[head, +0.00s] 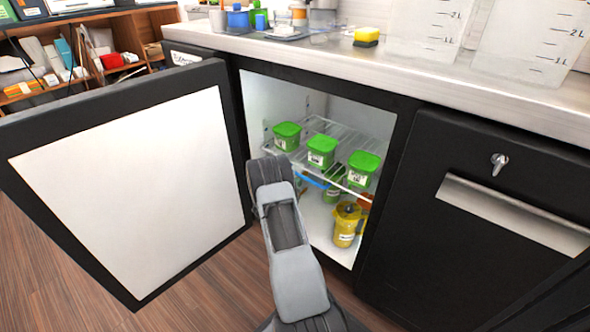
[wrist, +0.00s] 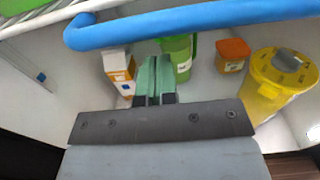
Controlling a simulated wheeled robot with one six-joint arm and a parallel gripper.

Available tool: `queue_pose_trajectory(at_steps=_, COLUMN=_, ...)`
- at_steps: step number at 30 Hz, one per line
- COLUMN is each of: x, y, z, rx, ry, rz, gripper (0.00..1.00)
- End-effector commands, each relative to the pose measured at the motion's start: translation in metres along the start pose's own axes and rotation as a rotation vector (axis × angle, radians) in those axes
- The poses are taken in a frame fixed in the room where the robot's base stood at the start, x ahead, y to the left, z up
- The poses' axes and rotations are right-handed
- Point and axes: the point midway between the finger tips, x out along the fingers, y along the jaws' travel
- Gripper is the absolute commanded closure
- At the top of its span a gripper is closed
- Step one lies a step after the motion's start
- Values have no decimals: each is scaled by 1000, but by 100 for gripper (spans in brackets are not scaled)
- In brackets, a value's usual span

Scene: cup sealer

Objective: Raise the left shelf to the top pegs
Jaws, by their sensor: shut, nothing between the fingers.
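A wire shelf (head: 330,137) hangs inside the open cabinet, bearing several green-lidded tubs, among them a front one (head: 363,168). A blue bar (head: 314,180) shows at its front underside; in the wrist view the blue bar (wrist: 200,22) crosses the top, beside the white wires (wrist: 30,20). My gripper (wrist: 157,66) is shut and empty, below the blue bar in the wrist picture and not visibly touching it. I cannot make out the top pegs clearly.
Below the shelf stand a yellow jug (head: 347,224), a green jug (wrist: 178,58), an orange-lidded tub (wrist: 232,55) and an orange-and-white carton (wrist: 119,70). The open cabinet door (head: 130,170) fills the left side. A steel counter (head: 400,75) runs above.

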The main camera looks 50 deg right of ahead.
Motion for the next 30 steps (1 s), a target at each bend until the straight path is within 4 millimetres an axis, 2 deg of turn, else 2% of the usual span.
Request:
queue_pose_trajectory(at_steps=8, x=0, y=0, z=4, rx=0, ry=0, rz=0, gripper=100)
queue_pose_trajectory(at_steps=30, x=0, y=0, z=35, rx=1, ry=-3, rz=0, gripper=100)
